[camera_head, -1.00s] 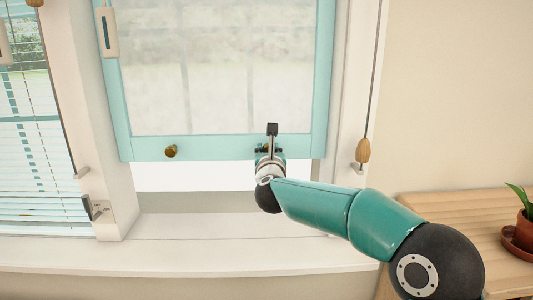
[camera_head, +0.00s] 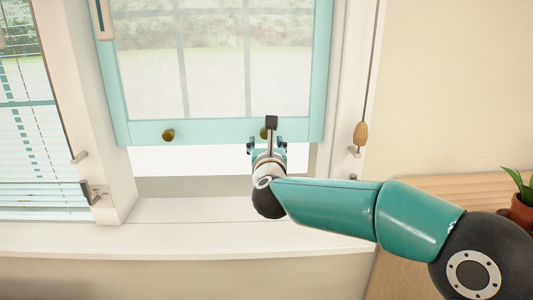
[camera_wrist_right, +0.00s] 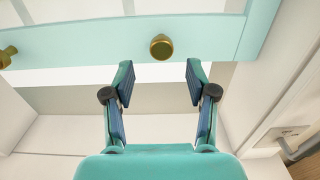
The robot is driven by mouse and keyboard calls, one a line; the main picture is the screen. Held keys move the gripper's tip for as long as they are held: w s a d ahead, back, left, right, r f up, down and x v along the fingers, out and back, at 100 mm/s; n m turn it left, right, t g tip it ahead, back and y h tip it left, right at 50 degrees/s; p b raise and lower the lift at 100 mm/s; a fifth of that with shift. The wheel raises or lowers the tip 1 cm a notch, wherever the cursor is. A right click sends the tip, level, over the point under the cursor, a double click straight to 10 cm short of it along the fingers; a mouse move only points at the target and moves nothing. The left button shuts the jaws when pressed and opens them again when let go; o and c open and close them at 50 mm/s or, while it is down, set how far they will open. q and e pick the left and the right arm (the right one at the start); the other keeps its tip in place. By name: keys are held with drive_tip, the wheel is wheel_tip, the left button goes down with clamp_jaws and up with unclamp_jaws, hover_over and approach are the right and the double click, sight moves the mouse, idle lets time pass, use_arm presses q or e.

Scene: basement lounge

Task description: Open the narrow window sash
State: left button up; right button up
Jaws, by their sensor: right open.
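The narrow window sash has a turquoise frame (camera_head: 215,132) around a pale pane and is raised, with a bright gap under its bottom rail. Two brass knobs sit on that rail: a left knob (camera_head: 168,135) and a right knob (camera_wrist_right: 161,46). My right gripper (camera_head: 267,145) is in front of the right knob and partly hides it in the head view. In the right wrist view my right gripper (camera_wrist_right: 158,75) is open and empty, its fingertips just short of the knob and to either side of it. My left gripper is not in view.
A white sill (camera_head: 190,236) runs below the sash. A cord with a wooden pull (camera_head: 361,134) hangs at the right jamb. A blind (camera_head: 35,140) covers the window at left. A wooden table (camera_head: 400,200) with a potted plant (camera_head: 522,208) stands at right.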

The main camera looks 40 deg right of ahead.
drive_tip(key=v, duration=0.5)
drive_tip(key=shift+s+a, duration=0.15)
drive_tip(key=shift+f, duration=0.1)
